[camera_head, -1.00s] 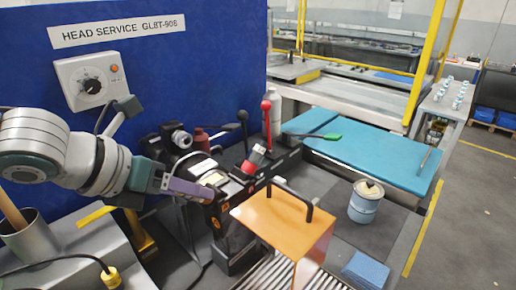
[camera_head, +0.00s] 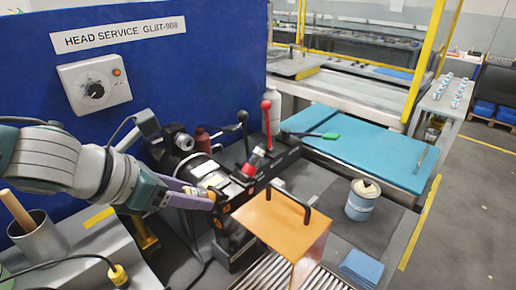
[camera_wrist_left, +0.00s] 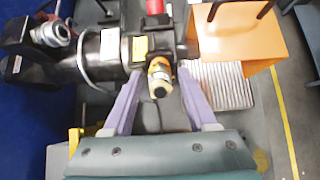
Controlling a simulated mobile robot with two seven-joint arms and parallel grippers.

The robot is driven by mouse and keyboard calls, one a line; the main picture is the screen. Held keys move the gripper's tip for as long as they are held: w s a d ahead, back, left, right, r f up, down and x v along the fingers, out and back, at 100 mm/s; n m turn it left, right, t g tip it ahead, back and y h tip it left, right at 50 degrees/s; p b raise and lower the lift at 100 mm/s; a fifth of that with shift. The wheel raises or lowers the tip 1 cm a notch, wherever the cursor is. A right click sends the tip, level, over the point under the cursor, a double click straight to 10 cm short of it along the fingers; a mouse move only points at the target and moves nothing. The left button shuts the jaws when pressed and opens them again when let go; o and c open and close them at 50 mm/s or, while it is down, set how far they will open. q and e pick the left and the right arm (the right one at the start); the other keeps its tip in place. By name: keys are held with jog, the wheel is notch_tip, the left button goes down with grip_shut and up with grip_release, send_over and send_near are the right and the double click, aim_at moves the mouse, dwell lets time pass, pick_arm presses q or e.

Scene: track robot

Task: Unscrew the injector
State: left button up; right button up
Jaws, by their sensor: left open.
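The injector appears to be the short yellow-and-black cylinder (camera_wrist_left: 159,77) on the black machine body (camera_wrist_left: 110,45) in the left wrist view. In the head view its yellowish end (camera_head: 188,191) is mostly hidden by the near finger. My left gripper (camera_head: 203,194) is open at the machine's front side. In the left wrist view its two purple fingers (camera_wrist_left: 160,85) stand on either side of the injector, with gaps visible between it and them. My right gripper is not in view.
An orange box with a black handle (camera_head: 268,222) stands close to the right of the machine. A tin (camera_head: 361,205) stands further right. A blue panel (camera_head: 200,60) backs the left side.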

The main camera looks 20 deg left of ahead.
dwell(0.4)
pick_arm(q)
jog(key=shift+p, duration=0.3)
jog(key=shift+c, duration=0.4)
grip_shut()
dwell(0.3)
